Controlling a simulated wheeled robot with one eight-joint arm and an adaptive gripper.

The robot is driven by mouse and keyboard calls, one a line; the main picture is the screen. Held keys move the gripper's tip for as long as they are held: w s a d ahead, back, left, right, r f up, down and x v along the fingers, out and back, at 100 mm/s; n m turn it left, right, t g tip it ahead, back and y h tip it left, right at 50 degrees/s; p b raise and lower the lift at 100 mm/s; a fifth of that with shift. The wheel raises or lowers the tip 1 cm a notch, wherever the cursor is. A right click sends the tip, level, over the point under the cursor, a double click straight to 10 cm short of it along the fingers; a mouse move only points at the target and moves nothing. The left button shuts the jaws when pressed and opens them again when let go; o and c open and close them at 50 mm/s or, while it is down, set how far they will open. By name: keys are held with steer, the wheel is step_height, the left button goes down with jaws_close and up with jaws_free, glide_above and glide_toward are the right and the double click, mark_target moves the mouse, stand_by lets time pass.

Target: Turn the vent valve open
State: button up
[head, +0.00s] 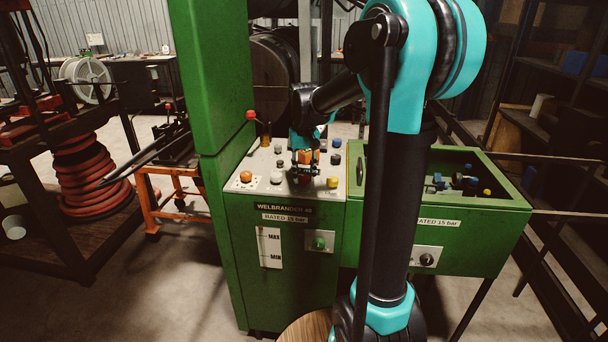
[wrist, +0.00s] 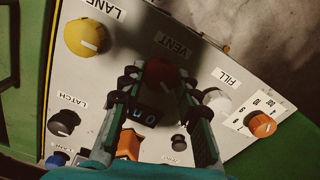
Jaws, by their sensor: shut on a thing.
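The vent valve is a dark red round knob (wrist: 161,73) beside the "VENT" label (wrist: 173,44) on a light control panel. In the wrist view my gripper (wrist: 160,84) comes down over it with one finger on each side, shut on the knob. In the head view my gripper (head: 304,172) reaches down onto the panel top of the green machine, and the knob is mostly hidden there. The shade around the knob hides any pointer mark, so its turn angle cannot be told.
A white fill knob (wrist: 217,101) and an orange knob (wrist: 262,125) with a scale sit to the right. A large yellow knob (wrist: 87,37) and a black latch knob (wrist: 64,122) sit left. A red-tipped lever (head: 250,115) stands behind.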

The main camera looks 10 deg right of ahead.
mark_target(304, 176)
steer(key=m, duration=1.2)
steer(key=shift+m, duration=0.3)
stand_by(0.4)
steer(key=o, duration=1.2)
steer(key=shift+c, duration=0.2)
step_height(304, 176, up, 12)
